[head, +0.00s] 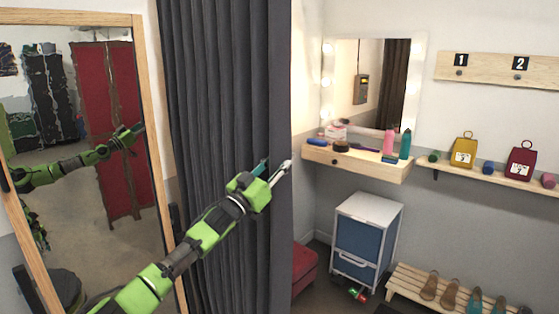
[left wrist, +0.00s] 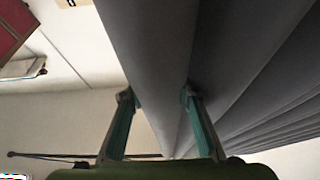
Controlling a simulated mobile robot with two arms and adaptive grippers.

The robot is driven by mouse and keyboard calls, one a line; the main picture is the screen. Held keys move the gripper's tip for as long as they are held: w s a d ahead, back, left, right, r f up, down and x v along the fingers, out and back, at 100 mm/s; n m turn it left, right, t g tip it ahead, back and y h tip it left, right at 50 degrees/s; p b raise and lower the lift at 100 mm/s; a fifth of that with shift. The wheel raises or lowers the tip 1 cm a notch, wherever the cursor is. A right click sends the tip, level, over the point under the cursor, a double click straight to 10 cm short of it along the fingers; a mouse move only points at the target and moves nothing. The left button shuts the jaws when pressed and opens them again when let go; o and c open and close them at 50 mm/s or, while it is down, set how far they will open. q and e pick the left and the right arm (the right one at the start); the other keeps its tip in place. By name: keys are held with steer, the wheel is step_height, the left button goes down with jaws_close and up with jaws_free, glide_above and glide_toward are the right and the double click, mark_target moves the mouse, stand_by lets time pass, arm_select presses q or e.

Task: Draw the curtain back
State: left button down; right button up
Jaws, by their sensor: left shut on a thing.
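The dark grey curtain (head: 222,90) hangs in long vertical folds between the mirror on the left and the dressing area on the right. My left gripper (head: 276,170) is at the curtain's right edge, about midway up the visible cloth. In the left wrist view the two teal fingers of my left gripper (left wrist: 160,98) stand on either side of a fold of the grey curtain (left wrist: 150,45), shut on it. More folds run off to the right in that view. My right gripper is not in view.
A framed mirror (head: 146,120) stands left of the curtain. To the right are a wooden vanity shelf (head: 345,165) with bottles, a blue drawer cabinet (head: 358,238), a red seat (head: 303,266) partly behind the curtain, and a slatted bench (head: 410,285) with shoes.

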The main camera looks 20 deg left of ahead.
arm_select(q)
steer(key=shift+f, duration=0.15)
steer(key=c, duration=1.5)
jaws_free()
steer(key=v, duration=1.2)
